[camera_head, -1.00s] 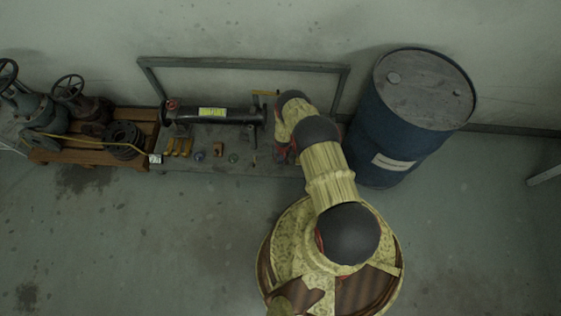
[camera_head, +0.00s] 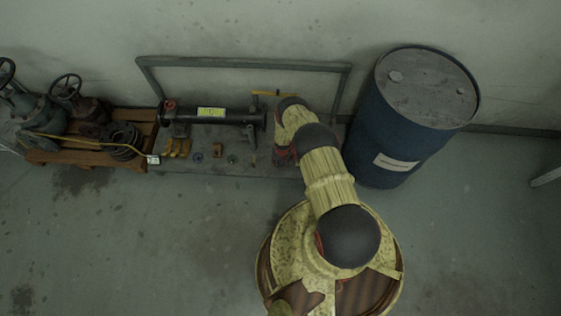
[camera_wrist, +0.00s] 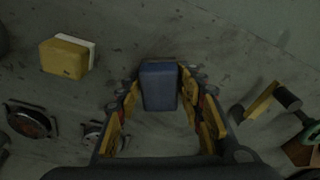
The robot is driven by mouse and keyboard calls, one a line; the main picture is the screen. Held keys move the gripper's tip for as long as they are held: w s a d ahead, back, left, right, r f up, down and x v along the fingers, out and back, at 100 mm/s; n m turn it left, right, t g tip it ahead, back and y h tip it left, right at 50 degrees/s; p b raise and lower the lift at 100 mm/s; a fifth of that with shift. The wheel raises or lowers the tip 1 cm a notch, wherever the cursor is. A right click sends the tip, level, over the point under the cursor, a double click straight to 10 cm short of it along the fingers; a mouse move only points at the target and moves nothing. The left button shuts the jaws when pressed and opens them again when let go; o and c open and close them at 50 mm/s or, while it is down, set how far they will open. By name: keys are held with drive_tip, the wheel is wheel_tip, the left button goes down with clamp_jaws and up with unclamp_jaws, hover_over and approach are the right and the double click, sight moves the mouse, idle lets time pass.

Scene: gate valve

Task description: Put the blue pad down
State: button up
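The blue pad (camera_wrist: 159,86) is in the middle of the wrist view, a small upright-looking block between the two fingertips. My gripper (camera_wrist: 159,88) has its yellow-faced fingers close along both sides of the pad, and it looks shut on it. Whether the pad's underside touches the grey bench top is hidden. In the head view my gripper (camera_head: 284,156) is low over the right part of the bench (camera_head: 205,164), mostly covered by my arm; the pad cannot be made out there.
A yellow block with a white side (camera_wrist: 66,57) and round dark parts (camera_wrist: 30,121) lie left of the pad. A yellow-and-black tool (camera_wrist: 265,101) lies right. A black cylinder (camera_head: 212,115) lies behind. A blue drum (camera_head: 400,135) stands right of the bench. Bare bench surrounds the pad.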

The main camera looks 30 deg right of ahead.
drive_tip(key=o, duration=0.4)
drive_tip(key=shift+s+f, duration=0.1)
drive_tip(key=shift+f, duration=0.15)
drive_tip(key=shift+c, duration=0.2)
drive_tip(key=shift+r, duration=0.1)
